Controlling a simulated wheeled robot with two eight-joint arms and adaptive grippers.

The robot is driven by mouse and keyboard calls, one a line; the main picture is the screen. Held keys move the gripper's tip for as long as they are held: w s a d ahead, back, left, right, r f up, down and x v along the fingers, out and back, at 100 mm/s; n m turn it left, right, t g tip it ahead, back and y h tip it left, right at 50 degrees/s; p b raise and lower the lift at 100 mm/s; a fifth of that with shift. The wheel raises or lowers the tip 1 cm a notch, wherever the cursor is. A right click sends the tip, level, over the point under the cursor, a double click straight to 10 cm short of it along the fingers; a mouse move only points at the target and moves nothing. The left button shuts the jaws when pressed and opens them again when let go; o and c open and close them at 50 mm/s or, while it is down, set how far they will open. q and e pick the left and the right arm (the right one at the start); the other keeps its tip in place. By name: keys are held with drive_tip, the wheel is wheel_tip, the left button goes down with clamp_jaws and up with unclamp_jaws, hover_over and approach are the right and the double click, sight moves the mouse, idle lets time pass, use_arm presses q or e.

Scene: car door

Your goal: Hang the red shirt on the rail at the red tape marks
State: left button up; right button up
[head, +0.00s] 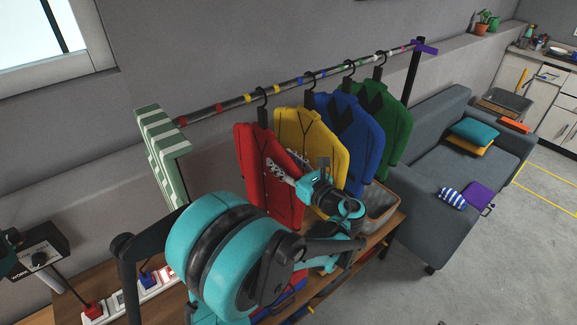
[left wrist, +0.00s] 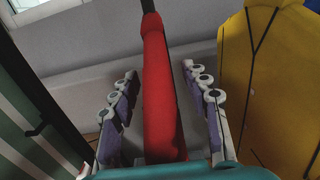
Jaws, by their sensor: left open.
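The red shirt (head: 259,170) is upright below the rail (head: 232,101), its black hanger hook at the rail near the yellow tape marks (head: 247,97). My left gripper (head: 283,172) is at the shirt's near edge. In the left wrist view its two fingers are open, with the red shirt (left wrist: 160,95) edge-on between them and gaps on both sides. My right gripper is not in view.
The yellow shirt (head: 312,140) hangs close to the right of the red one, then the blue (head: 352,130) and green (head: 392,115) shirts. A basket (head: 382,208) sits below. The rail's left stretch holds no shirt.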

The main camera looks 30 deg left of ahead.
use_arm(q)
clamp_jaws()
drive_tip(key=shift+r, duration=0.4)
